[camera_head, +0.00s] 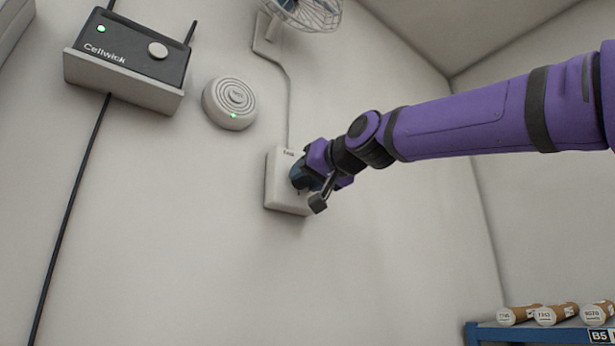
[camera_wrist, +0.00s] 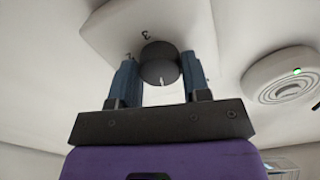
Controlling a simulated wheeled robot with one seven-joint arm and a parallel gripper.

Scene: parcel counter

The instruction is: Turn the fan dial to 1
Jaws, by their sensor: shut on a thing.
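The fan dial is a round dark knob (camera_wrist: 160,66) on a white wall plate (camera_head: 279,185) with small lettering along its top edge. My gripper (camera_head: 304,174) is at the plate and covers most of the dial in the head view. In the wrist view my gripper (camera_wrist: 161,76) has one blue finger on each side of the knob and is shut on it. A pale mark on the knob points toward the bottom of the wrist view. A 3 is legible on the plate above the knob; another mark by the left finger is partly hidden.
A wire-caged fan (camera_head: 305,12) is mounted above, with a cable running down to the plate. A round white device (camera_head: 229,103) with a green light and a dark Cellwick box (camera_head: 135,45) on a wall shelf are to the left. Tubes lie on a blue shelf (camera_head: 490,333) lower right.

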